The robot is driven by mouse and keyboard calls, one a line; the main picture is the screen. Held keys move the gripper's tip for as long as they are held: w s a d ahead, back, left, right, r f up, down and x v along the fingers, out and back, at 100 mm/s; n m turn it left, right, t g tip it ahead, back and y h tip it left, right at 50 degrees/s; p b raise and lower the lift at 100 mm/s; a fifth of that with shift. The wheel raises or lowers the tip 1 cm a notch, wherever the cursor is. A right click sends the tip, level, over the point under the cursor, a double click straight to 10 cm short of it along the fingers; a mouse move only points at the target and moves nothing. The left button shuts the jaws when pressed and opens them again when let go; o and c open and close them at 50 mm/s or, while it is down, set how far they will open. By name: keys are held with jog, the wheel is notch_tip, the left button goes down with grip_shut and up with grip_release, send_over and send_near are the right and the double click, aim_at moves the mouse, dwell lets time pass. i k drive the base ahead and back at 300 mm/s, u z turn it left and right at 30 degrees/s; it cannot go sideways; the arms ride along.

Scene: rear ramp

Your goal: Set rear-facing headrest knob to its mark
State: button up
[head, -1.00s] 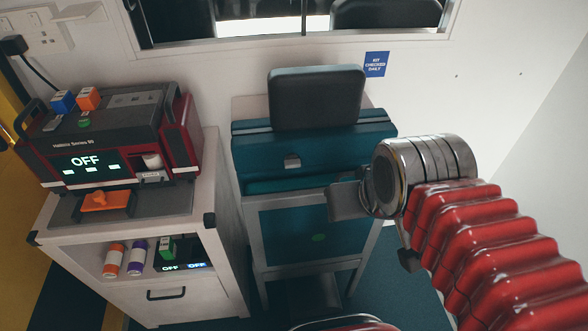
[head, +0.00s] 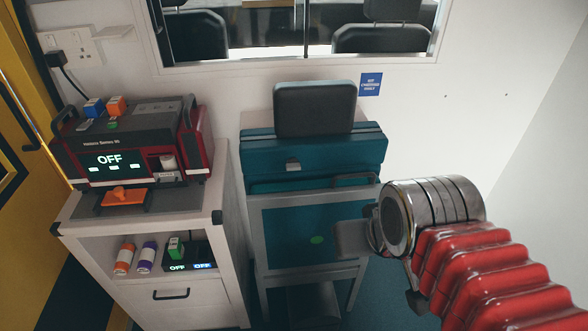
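A dark padded headrest (head: 314,109) stands upright at the back centre, at the top of the teal seat-like unit (head: 290,155). No knob or mark on the headrest can be made out; its rear side is hidden. My gripper (head: 352,238) is a grey shape in front of the unit's lower right side, below and right of the headrest and well apart from it in the picture. It is seen from behind my wrist, so its finger gap is hidden. Nothing shows held in it.
A white cabinet (head: 231,262) at left carries a red and black device (head: 135,145) reading OFF and an orange part (head: 124,197). A window (head: 290,32) is behind, a yellow door (head: 25,130) far left. The right wall is bare.

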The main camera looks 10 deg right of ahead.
aim_at(292, 164)
jog(key=z, duration=0.7)
jog(key=k, duration=0.7)
jog(key=u, duration=0.65)
jog(key=i, duration=1)
jog(key=u, duration=0.05)
